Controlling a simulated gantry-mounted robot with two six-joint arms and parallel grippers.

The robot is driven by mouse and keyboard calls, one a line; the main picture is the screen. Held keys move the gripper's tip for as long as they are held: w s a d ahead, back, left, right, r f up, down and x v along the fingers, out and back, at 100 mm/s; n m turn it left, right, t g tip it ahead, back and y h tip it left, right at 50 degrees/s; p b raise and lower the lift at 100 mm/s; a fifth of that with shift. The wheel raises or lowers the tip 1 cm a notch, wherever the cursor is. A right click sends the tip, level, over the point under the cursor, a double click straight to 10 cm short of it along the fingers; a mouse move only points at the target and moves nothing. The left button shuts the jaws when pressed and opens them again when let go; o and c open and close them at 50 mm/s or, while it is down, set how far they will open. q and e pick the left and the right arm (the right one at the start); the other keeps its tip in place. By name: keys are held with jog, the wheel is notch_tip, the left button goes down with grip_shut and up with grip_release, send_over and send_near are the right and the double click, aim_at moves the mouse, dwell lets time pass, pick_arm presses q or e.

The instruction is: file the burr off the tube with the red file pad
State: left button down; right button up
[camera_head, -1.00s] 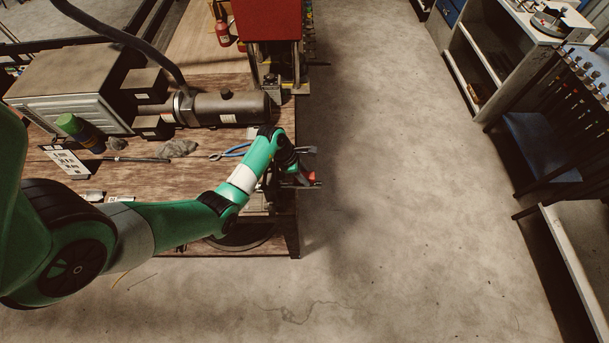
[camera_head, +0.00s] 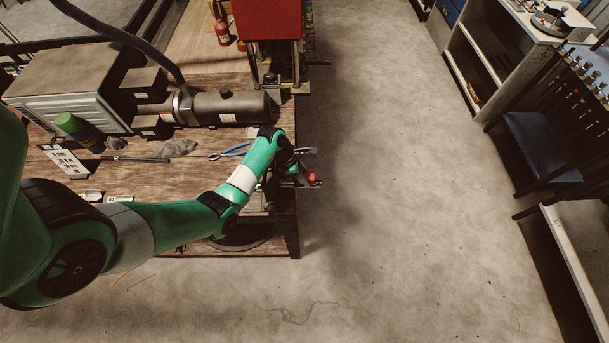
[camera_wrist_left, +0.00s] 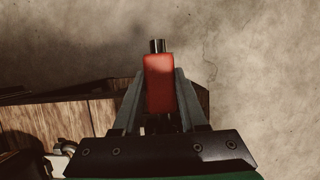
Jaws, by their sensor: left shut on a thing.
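My left gripper (camera_head: 312,166) is at the right edge of the wooden workbench. In the left wrist view, its two grey fingers (camera_wrist_left: 160,92) are shut on the red file pad (camera_wrist_left: 159,82). A short dark metallic cylinder (camera_wrist_left: 157,46) shows just beyond the pad's far end; I cannot tell whether it is the tube or part of the pad. In the head view only a small red bit of the pad (camera_head: 311,178) shows by the fingers. The burr cannot be made out. My right gripper is in neither view.
The workbench (camera_head: 215,175) carries blue-handled pliers (camera_head: 236,151), a grey rag (camera_head: 176,148), a green-capped can (camera_head: 72,126) and a grey motor cylinder (camera_head: 230,107). A red press (camera_head: 268,20) stands behind. The concrete floor (camera_head: 400,200) to the right is clear.

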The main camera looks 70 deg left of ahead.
pick_arm(q)
jog(key=shift+f+b, duration=0.35)
jog(key=shift+f, duration=0.2)
